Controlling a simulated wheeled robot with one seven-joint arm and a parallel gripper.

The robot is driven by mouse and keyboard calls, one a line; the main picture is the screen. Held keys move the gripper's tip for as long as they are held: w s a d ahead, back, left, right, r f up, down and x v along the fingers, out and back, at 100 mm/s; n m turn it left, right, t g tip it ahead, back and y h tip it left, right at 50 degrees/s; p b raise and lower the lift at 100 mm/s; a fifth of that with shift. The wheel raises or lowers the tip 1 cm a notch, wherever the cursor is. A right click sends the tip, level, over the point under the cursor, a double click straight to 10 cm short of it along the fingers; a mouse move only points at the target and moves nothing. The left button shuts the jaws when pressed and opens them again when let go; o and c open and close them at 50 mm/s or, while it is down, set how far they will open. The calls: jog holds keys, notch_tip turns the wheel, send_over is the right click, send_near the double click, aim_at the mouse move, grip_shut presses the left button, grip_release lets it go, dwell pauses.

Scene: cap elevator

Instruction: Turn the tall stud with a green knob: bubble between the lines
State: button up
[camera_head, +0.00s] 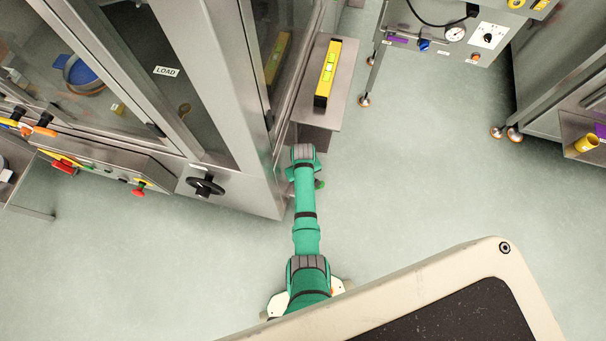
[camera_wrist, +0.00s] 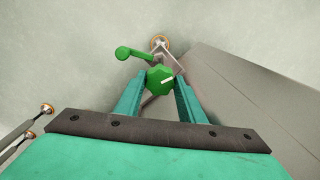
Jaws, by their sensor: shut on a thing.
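The green knob (camera_wrist: 160,77) has a faceted rim and a white mark pointing to the upper right. It sits between the two teal fingers of my gripper (camera_wrist: 161,86), which is shut on it. A green lever with a round end (camera_wrist: 124,53) sticks out to the left just beyond the knob. The stud below the knob is hidden. In the head view, my arm covers the knob and my fingers. A yellow spirit level (camera_head: 327,75) lies on the grey shelf (camera_head: 338,112); its vial shows, but the bubble is too small to read against the lines.
A steel cabinet with a black handwheel (camera_head: 205,186) and a red button (camera_head: 138,191) stands left of my arm. A bench with a gauge (camera_head: 455,33) is at the upper right. Open floor lies right of my arm. A foot (camera_wrist: 159,42) shows beyond the knob.

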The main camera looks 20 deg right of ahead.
jog(key=shift+w+r+n, duration=0.15)
jog(key=shift+w+n, duration=0.05)
jog(key=shift+n, duration=1.1)
jog(key=shift+d, duration=0.1)
jog(key=o, duration=1)
jog(key=shift+s, duration=0.15)
jog(key=shift+o, duration=0.2)
notch_tip(320, 180, up, 11)
jog(key=shift+f, duration=0.2)
